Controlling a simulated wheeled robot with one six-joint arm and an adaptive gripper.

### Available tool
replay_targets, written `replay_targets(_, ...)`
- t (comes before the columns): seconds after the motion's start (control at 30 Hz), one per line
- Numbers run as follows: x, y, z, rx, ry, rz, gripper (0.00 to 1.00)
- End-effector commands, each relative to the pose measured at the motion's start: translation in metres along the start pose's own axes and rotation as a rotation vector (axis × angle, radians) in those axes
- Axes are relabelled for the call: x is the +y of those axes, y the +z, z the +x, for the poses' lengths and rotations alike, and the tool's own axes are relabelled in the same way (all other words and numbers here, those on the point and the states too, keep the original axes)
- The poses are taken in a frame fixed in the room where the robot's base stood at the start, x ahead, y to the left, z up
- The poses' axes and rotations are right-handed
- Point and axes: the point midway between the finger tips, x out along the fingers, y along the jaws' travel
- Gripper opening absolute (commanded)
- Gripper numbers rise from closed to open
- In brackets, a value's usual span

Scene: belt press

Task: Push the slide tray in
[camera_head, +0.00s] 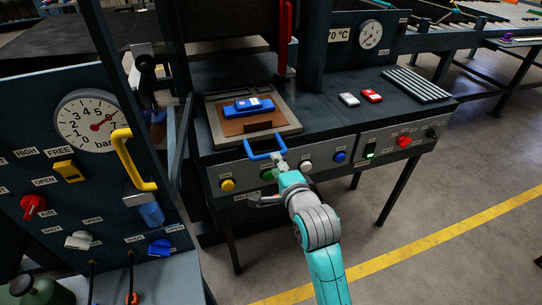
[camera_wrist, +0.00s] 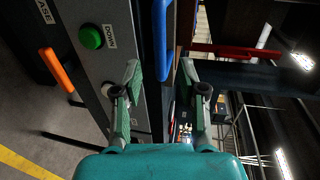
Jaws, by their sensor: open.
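The slide tray (camera_head: 289,127) is a pale metal plate at the front of the press bench, holding a brown board (camera_head: 235,126) with a blue block (camera_head: 246,107) on it. Its blue handle (camera_head: 262,155) sticks out over the front panel. My gripper (camera_head: 279,163) is at the handle's right end. In the wrist view, my gripper (camera_wrist: 160,74) is open, and the blue handle (camera_wrist: 162,40) shows between its two fingertips. I see no finger clearly closed on it; whether one touches it I cannot tell.
Below the handle, the front panel has yellow (camera_head: 228,184), green (camera_wrist: 91,37), white and blue buttons. A red upright lever (camera_head: 286,40) stands behind the tray. A gauge panel (camera_head: 60,150) with a yellow handle is at left. Open floor lies at right.

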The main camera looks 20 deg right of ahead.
Motion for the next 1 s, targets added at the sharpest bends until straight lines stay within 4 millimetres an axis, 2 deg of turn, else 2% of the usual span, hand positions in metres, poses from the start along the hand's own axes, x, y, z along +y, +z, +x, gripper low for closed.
replay_targets(0.1,-0.001,0.0,0.022,0.0,-0.001,-0.001,0.41)
replay_targets(0.3,0.0,0.0,0.05,0.0,-0.001,-0.001,0.41)
replay_targets(0.5,0.0,0.0,0.062,0.0,0.0,-0.001,0.41)
replay_targets(0.77,0.0,0.0,0.063,0.0,-0.001,-0.001,0.41)
replay_targets(0.8,0.0,0.0,0.063,0.0,-0.001,-0.001,0.39)
replay_targets(0.97,0.0,0.0,0.063,0.0,-0.001,-0.001,0.0)
replay_targets(1.0,0.0,0.0,0.063,0.0,0.0,-0.001,0.0)
